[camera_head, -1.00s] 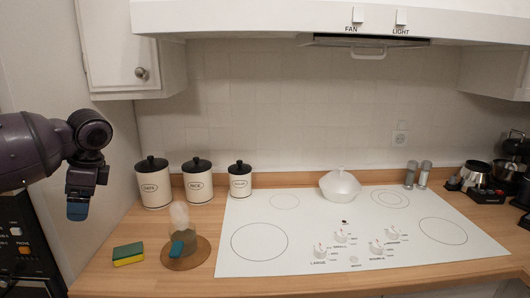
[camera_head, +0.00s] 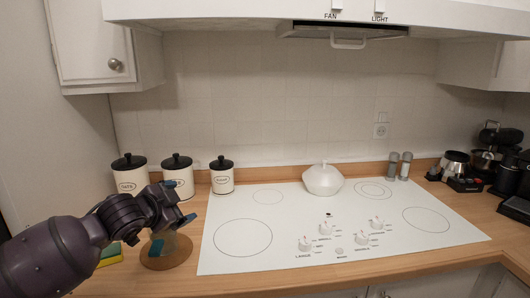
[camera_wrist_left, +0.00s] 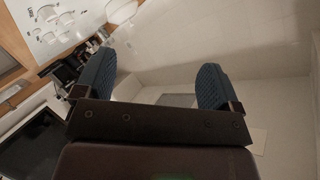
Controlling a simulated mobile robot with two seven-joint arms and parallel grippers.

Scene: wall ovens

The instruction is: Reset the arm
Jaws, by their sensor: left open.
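My left arm comes in from the lower left in the head view, and its gripper (camera_head: 181,205) is above the counter, in front of the canisters. In the left wrist view the two blue fingers of the left gripper (camera_wrist_left: 155,88) stand wide apart with nothing between them. My right gripper is in neither view.
White canisters with black lids (camera_head: 222,177) stand at the back left. A white cooktop (camera_head: 290,215) with a white lidded pot (camera_head: 323,180) fills the middle. A yellow-green sponge (camera_head: 109,256) lies behind my arm. Shakers (camera_head: 399,166) and a coffee machine (camera_head: 495,150) stand at right.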

